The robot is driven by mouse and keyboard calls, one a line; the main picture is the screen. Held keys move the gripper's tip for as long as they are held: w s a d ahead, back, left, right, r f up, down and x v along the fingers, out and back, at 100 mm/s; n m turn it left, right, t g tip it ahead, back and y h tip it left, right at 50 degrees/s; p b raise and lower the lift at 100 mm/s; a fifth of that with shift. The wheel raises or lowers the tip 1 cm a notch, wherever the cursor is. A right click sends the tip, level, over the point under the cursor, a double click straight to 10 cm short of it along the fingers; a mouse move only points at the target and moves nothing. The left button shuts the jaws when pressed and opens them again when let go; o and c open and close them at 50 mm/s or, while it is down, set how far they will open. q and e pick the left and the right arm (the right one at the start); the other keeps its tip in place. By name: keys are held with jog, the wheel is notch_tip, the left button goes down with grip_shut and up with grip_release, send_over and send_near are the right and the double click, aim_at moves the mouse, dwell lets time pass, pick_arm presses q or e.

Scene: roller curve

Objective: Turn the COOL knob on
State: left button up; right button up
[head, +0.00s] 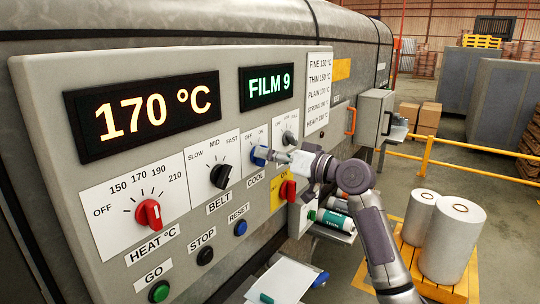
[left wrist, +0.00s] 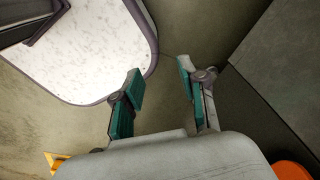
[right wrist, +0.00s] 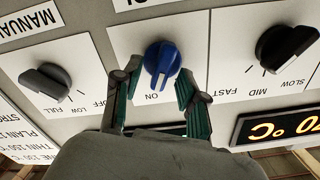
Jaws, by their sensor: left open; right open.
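The blue COOL knob (head: 259,156) is on the grey control panel, above its COOL label. In the right wrist view the same knob (right wrist: 161,58) appears upside down, its white mark pointing roughly toward the word ON; the OFF word is hidden there. My right gripper (head: 277,156) is at the knob, covering part of it in the head view. In the right wrist view its open fingers (right wrist: 157,90) lie on either side of the knob's lower part; contact cannot be told. My left gripper (left wrist: 157,84) is open and empty above the floor, outside the head view.
The black BELT knob (head: 221,175) and red HEAT knob (head: 148,213) are left of COOL. A red switch (head: 287,190) and a grey knob (head: 289,138) are close by on the right. Buttons line the panel's lower edge. A white-topped surface (left wrist: 85,50) shows near my left gripper.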

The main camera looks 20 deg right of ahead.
jog(key=v, duration=1.2)
